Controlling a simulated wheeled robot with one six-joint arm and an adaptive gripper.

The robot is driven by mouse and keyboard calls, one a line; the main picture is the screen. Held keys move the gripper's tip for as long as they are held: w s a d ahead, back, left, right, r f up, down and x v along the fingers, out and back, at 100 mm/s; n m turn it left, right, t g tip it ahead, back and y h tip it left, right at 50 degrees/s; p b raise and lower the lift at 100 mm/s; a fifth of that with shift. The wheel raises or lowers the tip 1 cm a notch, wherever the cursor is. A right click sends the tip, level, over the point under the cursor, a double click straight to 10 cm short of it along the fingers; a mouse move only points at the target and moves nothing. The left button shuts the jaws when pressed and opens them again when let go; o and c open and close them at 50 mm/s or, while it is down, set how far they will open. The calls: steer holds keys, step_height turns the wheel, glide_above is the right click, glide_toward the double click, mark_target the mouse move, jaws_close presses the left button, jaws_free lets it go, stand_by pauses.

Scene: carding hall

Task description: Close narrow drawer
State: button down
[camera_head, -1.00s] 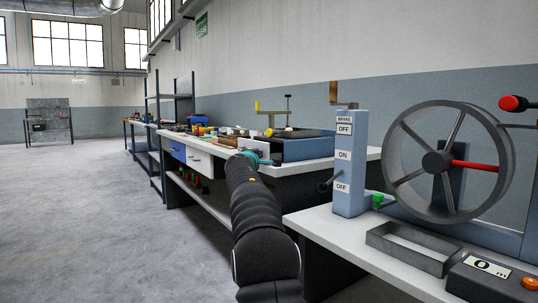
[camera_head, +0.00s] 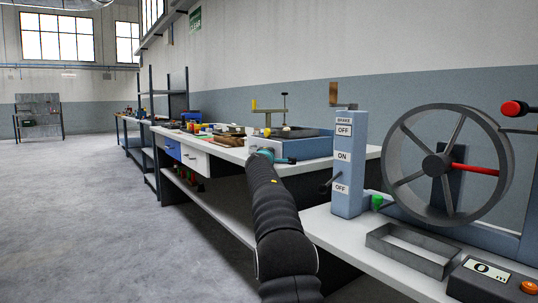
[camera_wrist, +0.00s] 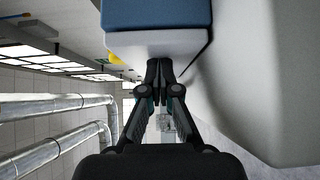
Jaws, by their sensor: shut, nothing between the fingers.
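A blue unit (camera_head: 305,146) with a pale front panel (camera_head: 254,142) stands on the workbench; I cannot tell for certain whether this panel is the narrow drawer's front. Under the bench top are a white drawer front (camera_head: 195,158) and a blue drawer front (camera_head: 172,148). My gripper (camera_head: 264,154) is by the blue unit's near left corner, its fingertips hidden in the head view. In the wrist view my gripper (camera_wrist: 157,68) is shut and empty, its tips at the edge of a white panel (camera_wrist: 150,46) below a blue body (camera_wrist: 155,14). Contact is unclear.
The white bench top (camera_head: 352,158) runs away to the left, with several small items on it. A brake post (camera_head: 348,165), a spoked wheel (camera_head: 445,163) and a grey frame (camera_head: 412,249) stand on the nearer table. The floor at left is clear.

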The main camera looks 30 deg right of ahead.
steer(key=w+a+b+v, duration=0.2)
steer(key=b+v, duration=0.5)
steer(key=v, duration=0.5)
steer(key=shift+s+a, duration=0.35)
steer(key=shift+a, duration=0.05)
steer(key=s+f+m+g+y, duration=0.1)
steer(key=s+f+m+g, duration=0.25)
steer(key=f, duration=0.95)
steer(key=s+a+f+m+g+y+p, duration=0.1)
steer(key=s+a+f+m+g+y, duration=0.3)
steer(key=s+f, duration=0.45)
steer(key=s+a+y+p, duration=0.2)
steer(key=s+a, duration=0.6)
steer(key=s, duration=0.4)
steer(key=s+a+m+y+p, duration=0.1)
steer(key=s+a+p, duration=0.3)
steer(key=s+a, duration=0.4)
steer(key=s+a+m+y+p, duration=0.1)
steer(key=s+a+y+p, duration=0.2)
steer(key=s+a, duration=0.5)
steer(key=shift+s+a+f+g+y, duration=0.25)
steer(key=shift+s+a+g+y, duration=0.1)
steer(key=shift+s, duration=4.1)
